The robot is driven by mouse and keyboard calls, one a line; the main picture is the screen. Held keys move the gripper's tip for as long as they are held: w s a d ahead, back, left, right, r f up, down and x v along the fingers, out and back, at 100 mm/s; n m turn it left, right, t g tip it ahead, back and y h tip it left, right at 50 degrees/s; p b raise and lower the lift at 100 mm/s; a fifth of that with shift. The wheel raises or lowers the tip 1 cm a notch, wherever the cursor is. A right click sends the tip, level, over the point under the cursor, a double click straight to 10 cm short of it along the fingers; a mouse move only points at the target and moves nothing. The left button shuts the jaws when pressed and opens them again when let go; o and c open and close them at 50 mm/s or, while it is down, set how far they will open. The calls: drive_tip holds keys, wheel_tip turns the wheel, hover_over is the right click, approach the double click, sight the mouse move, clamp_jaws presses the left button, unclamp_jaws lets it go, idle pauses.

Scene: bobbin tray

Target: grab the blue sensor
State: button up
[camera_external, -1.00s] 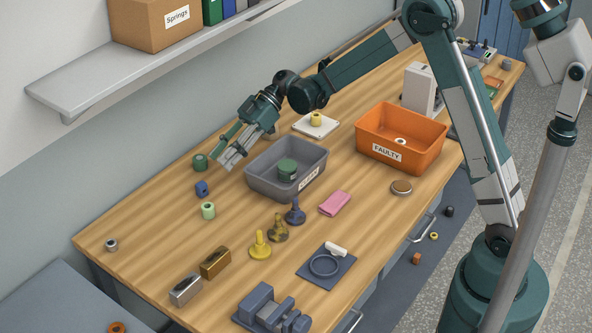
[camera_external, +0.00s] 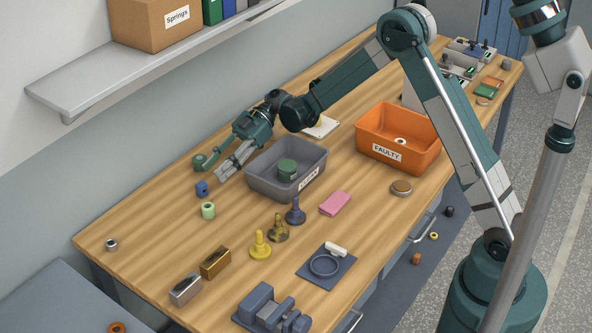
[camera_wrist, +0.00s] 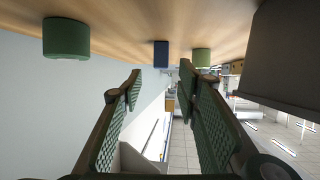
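The blue sensor, a small blue block (camera_external: 201,188), stands on the wooden table left of the grey bin. It also shows in the wrist view (camera_wrist: 161,54), between and beyond my fingertips, apart from them. My gripper (camera_external: 214,169) is low over the table, just behind the blue block, with its fingers spread. In the wrist view my gripper (camera_wrist: 160,78) is open with nothing between its fingers.
A dark green bobbin (camera_wrist: 66,38) stands beside the gripper and a light green one (camera_external: 208,210) stands in front of the blue block. The grey bin (camera_external: 262,184) is close on the right, holding a green bobbin. An orange FAULTY bin (camera_external: 425,160) stands farther right.

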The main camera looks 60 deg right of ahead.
sight(201, 184)
drive_tip(key=shift+x, duration=1.3)
drive_tip(key=shift+f+b+x, duration=0.25)
drive_tip(key=shift+b+x, duration=0.45)
drive_tip(key=shift+x, duration=1.85)
drive_tip(key=shift+c, duration=0.2)
drive_tip(key=shift+r, duration=0.1)
drive_tip(key=c, duration=0.9)
